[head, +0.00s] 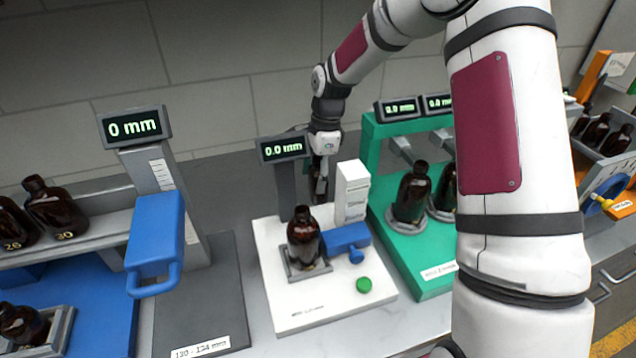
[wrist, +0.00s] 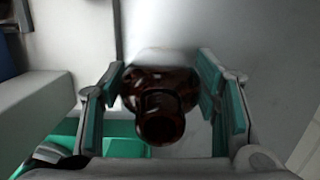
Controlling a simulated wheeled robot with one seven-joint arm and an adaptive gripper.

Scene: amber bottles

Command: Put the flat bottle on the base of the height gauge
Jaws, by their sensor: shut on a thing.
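My gripper (head: 319,190) is behind the white machine, pointing down. In the wrist view my gripper (wrist: 162,105) is shut on a dark amber bottle (wrist: 160,118), with a finger on each side and the neck towards the camera. Its body looks wider than deep; in the head view it is mostly hidden. The height gauge has a "0 mm" display (head: 135,126), a blue slider with a handle (head: 156,243) and a dark grey base (head: 205,300) labelled "120 - 134 mm". The visible part of the base is bare. My gripper is to the right of and behind the gauge.
The white machine (head: 295,315) carries an amber bottle (head: 303,240) and a "0.0 mm" display. A green stand (head: 400,275) with amber bottles is to its right.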

